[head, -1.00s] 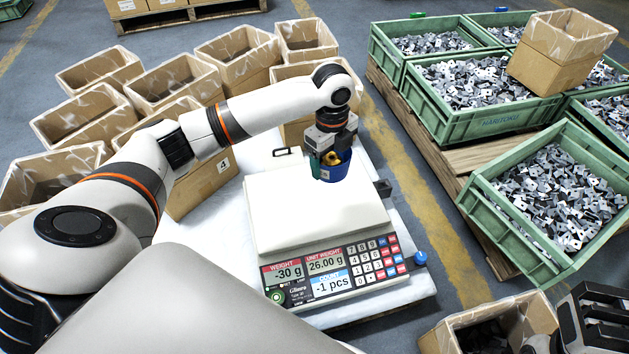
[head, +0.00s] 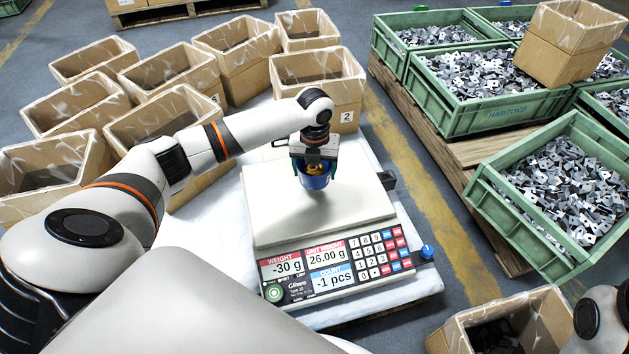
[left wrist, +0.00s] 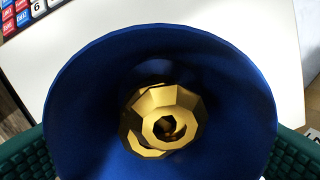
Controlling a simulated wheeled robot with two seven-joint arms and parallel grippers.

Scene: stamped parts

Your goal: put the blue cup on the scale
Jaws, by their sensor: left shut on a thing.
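The blue cup (head: 316,182) is held over the far part of the scale's pale plate (head: 290,215). My left gripper (head: 315,166) is shut on it, with a green finger pad on each side. In the left wrist view the cup (left wrist: 85,110) fills the middle, and a gold-coloured faceted part (left wrist: 165,120) lies inside it. The scale's display (head: 325,265) reads -30 g and -1 pcs. I cannot tell whether the cup's base touches the plate. Only a piece of my right arm shows at the bottom right; its gripper is out of view.
Several lined cardboard boxes stand behind and left of the scale, one marked 2 (head: 318,75). Green crates of metal parts (head: 480,115) stand at the right on a pallet. An open box (head: 450,335) is at the bottom right. The plate around the cup is clear.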

